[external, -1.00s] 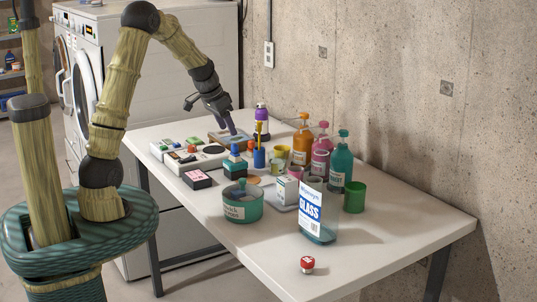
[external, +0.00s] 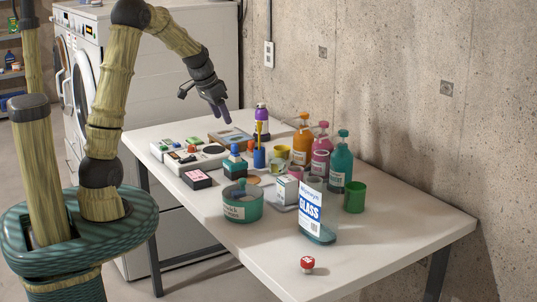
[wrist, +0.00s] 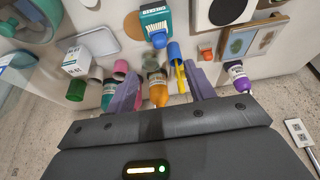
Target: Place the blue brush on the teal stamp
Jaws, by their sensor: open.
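A blue upright holder-like piece (external: 259,158) with a yellow stick rising from it stands near the table's middle; it seems to be the blue brush, though I cannot tell whether it is one piece. It also shows in the wrist view (wrist: 174,52). The teal stamp (external: 235,170), a teal block with a pale label and a blue knob on top, stands just left of it; it shows in the wrist view too (wrist: 151,20). The two are apart. My gripper (external: 222,117) is open and empty, well above the table's far part, its purple fingers (wrist: 164,92) spread.
Orange (external: 302,143), pink and teal pump bottles stand on the right. A purple bottle (external: 262,117) is behind the brush. A round teal tin (external: 241,204) and a glass-cleaner bottle (external: 312,212) stand in front. The table's front right (external: 390,235) is clear.

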